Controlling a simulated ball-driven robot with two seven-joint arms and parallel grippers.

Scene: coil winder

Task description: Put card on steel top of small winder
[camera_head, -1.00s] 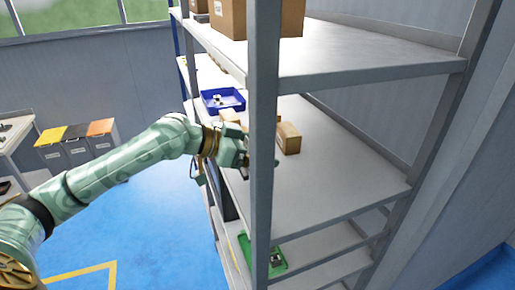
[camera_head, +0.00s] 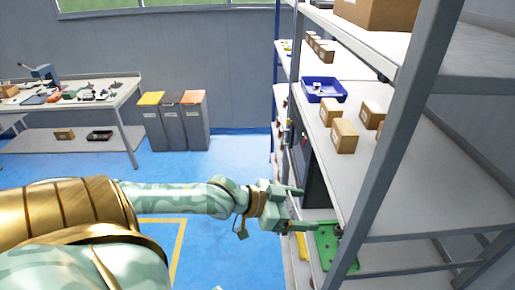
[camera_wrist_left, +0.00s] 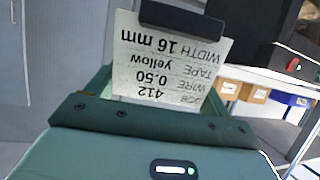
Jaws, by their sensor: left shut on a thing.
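My left gripper (camera_head: 304,209) reaches in from the left, beside the rack and above the blue floor. In the left wrist view it is shut on a white card (camera_wrist_left: 165,65). The card's print appears upside down and reads 412, wire 0.50, tape yellow, width 16 mm. A dark finger pad covers part of one edge. I cannot make out the card in the head view. A dark machine with a red button (camera_wrist_left: 294,65) stands at the upper right of the wrist view, apart from the card. I cannot tell whether it is the small winder; no steel top is clear. My right gripper is out of view.
A rack post (camera_head: 385,150) stands right of my gripper. The rack shelf (camera_head: 425,185) holds cardboard boxes (camera_head: 344,135) and a blue tray (camera_head: 323,88). A green tray (camera_head: 325,262) lies low. Bins (camera_head: 186,124) and a workbench (camera_head: 125,98) stand left; blue floor between is open.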

